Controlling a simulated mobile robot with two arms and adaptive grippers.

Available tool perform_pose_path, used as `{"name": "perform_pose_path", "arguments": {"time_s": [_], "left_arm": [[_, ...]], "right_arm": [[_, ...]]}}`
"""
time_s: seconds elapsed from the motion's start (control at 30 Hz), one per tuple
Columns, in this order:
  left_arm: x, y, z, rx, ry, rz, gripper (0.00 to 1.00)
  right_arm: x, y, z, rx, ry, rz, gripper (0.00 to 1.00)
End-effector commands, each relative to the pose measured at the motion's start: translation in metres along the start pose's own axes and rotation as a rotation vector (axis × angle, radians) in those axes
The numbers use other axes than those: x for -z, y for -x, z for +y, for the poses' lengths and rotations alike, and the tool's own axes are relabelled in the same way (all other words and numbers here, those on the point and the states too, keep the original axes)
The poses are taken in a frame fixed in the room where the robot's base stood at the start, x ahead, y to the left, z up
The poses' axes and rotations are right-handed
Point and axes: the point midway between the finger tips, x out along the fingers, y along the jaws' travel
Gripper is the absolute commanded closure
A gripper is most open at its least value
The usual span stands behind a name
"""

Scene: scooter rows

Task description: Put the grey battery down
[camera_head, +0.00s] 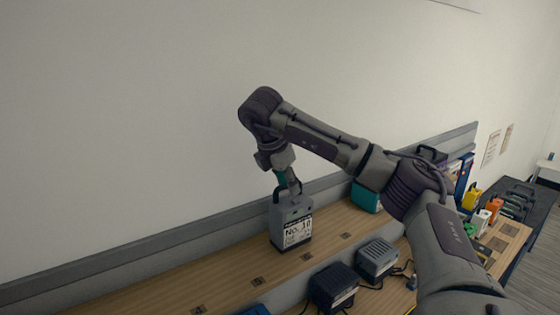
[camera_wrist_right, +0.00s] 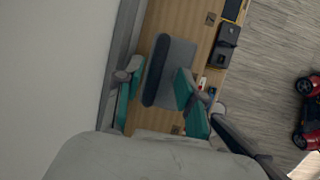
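The grey battery (camera_head: 291,228), with a white label reading No. 18 and a handle on top, stands upright on the wooden shelf (camera_head: 228,286), just behind a dark floor marker. My right gripper (camera_head: 287,184) is over the battery's top, by its handle. In the right wrist view my right gripper (camera_wrist_right: 158,76) has its two teal-padded fingers spread apart, with gaps beside the grey battery (camera_wrist_right: 172,70), which lies beyond and between the fingertips. My left gripper is in neither view.
A teal battery (camera_head: 365,197) stands farther right on the shelf, partly behind my arm. Dark charger boxes (camera_head: 333,287) and (camera_head: 377,260) sit in front, lower down. A wall and grey back rail (camera_head: 130,252) run behind. The shelf left of the grey battery is clear.

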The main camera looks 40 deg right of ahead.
Motion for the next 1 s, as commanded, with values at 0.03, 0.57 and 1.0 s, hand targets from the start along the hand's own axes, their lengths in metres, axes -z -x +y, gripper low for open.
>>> {"name": "perform_pose_path", "arguments": {"time_s": [0.03,0.57,1.0], "left_arm": [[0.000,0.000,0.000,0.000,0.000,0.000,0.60],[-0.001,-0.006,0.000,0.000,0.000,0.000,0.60],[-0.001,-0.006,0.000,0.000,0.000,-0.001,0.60]], "right_arm": [[-0.002,0.009,0.001,-0.006,-0.004,-0.002,0.61],[0.000,0.091,0.000,-0.004,-0.003,-0.002,0.61],[0.000,0.105,0.000,0.000,-0.002,-0.001,0.61]]}}
